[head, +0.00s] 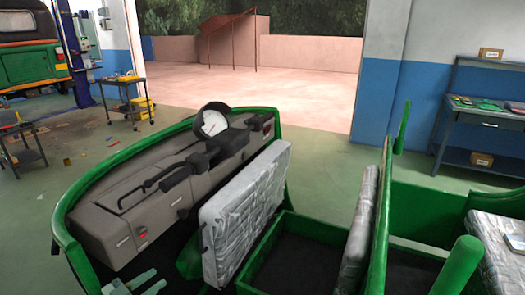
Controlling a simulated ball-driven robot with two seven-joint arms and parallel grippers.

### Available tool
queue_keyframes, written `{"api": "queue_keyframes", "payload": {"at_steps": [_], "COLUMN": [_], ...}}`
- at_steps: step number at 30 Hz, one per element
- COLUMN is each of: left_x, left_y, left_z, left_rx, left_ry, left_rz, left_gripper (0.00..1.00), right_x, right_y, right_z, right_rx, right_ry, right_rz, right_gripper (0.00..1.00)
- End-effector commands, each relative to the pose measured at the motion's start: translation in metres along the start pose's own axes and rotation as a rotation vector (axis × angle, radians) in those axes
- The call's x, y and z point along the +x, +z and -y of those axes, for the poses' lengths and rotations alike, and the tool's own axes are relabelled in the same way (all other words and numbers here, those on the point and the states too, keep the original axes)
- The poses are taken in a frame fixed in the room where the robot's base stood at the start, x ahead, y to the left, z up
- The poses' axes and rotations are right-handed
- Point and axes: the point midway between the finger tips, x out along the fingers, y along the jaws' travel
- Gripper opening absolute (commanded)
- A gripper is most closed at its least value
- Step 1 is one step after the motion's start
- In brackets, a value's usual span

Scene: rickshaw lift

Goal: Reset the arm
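My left gripper (135,284) shows as pale teal parts at the bottom edge of the head view, left of centre. It is cut off by the frame, so I cannot tell whether its fingers are apart. It is low inside the green rickshaw body (62,212), in front of the grey dashboard (105,236). I see nothing clearly held in it. My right gripper is not in view.
A silver wrapped seat pad (243,215) stands upright right of the dashboard. A round gauge (212,122) and handlebar (175,176) rise above the dashboard. A blue workbench (485,157) stands right, a tool cart (128,104) left. Open floor (325,160) lies beyond the rickshaw.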

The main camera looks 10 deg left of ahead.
Motion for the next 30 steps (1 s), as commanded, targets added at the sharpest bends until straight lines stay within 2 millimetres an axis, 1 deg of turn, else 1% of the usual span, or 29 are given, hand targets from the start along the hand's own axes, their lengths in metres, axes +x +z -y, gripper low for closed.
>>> {"api": "queue_keyframes", "payload": {"at_steps": [1,2,5,6,8,9,11,12,14,15,17,18,19,21,24,27,30], "left_x": [-0.004,-0.007,-0.028,-0.042,-0.067,-0.085,-0.115,-0.136,-0.169,-0.191,-0.224,-0.246,-0.261,-0.292,-0.326,-0.346,-0.354], "left_y": [0.018,0.031,0.097,0.127,0.173,0.201,0.239,0.261,0.291,0.308,0.328,0.338,0.344,0.353,0.358,0.359,0.358], "left_z": [-0.004,-0.006,-0.022,-0.033,-0.054,-0.070,-0.098,-0.118,-0.153,-0.177,-0.214,-0.239,-0.257,-0.295,-0.337,-0.362,-0.373], "left_rx": [-0.007,-0.007,-0.014,-0.019,-0.029,-0.037,-0.052,-0.063,-0.082,-0.098,-0.120,-0.136,-0.147,-0.172,-0.199,-0.216,-0.223], "left_ry": [-0.023,-0.042,-0.124,-0.157,-0.197,-0.216,-0.235,-0.240,-0.239,-0.233,-0.214,-0.198,-0.184,-0.151,-0.105,-0.074,-0.060], "left_rz": [0.036,0.067,0.224,0.304,0.434,0.521,0.651,0.735,0.862,0.943,1.061,1.135,1.185,1.289,1.398,1.461,1.486], "left_gripper": [0.32,0.32,0.32,0.32,0.32,0.32,0.32,0.32,0.32,0.32,0.32,0.32,0.32,0.32,0.32,0.32,0.32], "right_x": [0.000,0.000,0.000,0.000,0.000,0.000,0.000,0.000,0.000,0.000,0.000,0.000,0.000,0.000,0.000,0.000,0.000], "right_y": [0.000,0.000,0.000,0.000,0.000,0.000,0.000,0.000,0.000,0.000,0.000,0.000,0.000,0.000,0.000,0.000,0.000], "right_z": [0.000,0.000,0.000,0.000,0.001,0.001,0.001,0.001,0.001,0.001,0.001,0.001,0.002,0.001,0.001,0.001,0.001], "right_rx": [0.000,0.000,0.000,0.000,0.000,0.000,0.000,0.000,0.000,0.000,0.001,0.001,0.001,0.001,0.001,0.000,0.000], "right_ry": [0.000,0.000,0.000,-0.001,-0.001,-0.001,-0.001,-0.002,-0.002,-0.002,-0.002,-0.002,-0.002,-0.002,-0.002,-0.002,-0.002], "right_rz": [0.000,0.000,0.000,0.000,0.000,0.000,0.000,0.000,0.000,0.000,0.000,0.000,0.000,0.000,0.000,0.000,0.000], "right_gripper": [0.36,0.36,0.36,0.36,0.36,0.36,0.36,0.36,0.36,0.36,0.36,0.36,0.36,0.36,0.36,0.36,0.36]}}
